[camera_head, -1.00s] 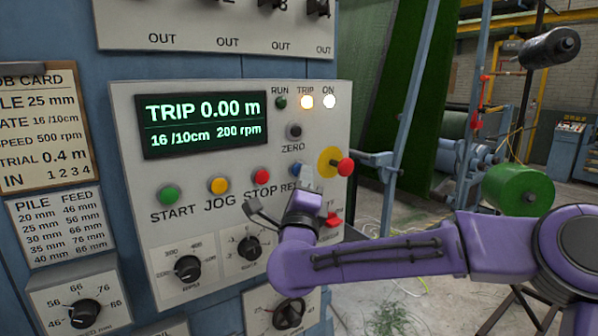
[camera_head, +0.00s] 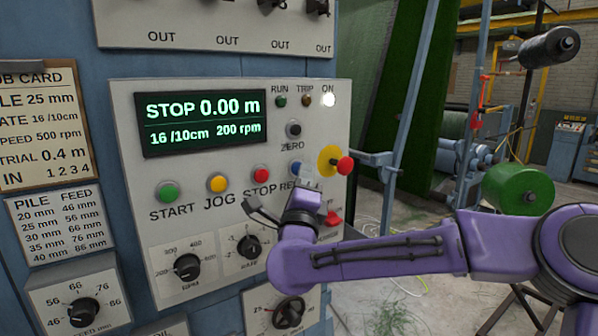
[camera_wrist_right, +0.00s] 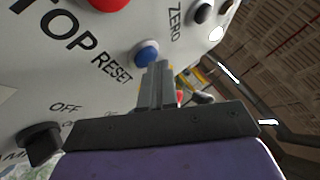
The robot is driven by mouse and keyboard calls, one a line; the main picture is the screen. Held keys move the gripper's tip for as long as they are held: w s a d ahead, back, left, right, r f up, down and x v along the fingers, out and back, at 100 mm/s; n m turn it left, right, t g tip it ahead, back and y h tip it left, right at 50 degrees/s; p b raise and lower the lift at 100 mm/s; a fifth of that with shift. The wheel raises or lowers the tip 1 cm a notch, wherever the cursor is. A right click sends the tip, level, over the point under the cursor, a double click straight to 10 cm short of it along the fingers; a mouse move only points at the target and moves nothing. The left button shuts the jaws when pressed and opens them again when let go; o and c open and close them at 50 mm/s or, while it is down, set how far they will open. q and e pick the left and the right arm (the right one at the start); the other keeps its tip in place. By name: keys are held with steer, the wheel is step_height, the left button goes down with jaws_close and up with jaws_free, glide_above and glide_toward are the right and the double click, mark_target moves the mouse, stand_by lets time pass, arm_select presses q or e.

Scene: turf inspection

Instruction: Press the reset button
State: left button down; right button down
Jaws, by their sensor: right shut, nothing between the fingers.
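The blue reset button (camera_wrist_right: 146,52) sits above the RESET label in the right wrist view. In the head view the button (camera_head: 295,168) is partly hidden behind my right gripper (camera_head: 305,178). In the right wrist view my right gripper's fingers (camera_wrist_right: 158,72) are shut and empty, with their tips at the lower edge of the button; I cannot tell whether they touch it. The display (camera_head: 205,122) reads STOP 0.00 m, 16 /10cm, 200 rpm. The TRIP lamp (camera_head: 305,101) is dark and the ON lamp (camera_head: 328,100) is lit white. My left gripper is not in view.
Green START (camera_head: 167,194), yellow JOG (camera_head: 217,184) and red STOP (camera_head: 261,175) buttons are left of the reset button. The black ZERO button (camera_head: 294,130) is above it. A red knob on a yellow base (camera_head: 345,166) sticks out close on the right. Dials are below.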

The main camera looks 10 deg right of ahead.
steer(key=shift+s+d+b, duration=0.25)
steer(key=shift+s+b, duration=0.05)
steer(key=shift+s, duration=0.3)
steer(key=s+b, duration=0.1)
steer(key=s+d, duration=0.1)
steer(key=s, duration=0.1)
steer(key=s+b, duration=0.1)
steer(key=shift+s+d+b, duration=0.35)
stand_by(0.3)
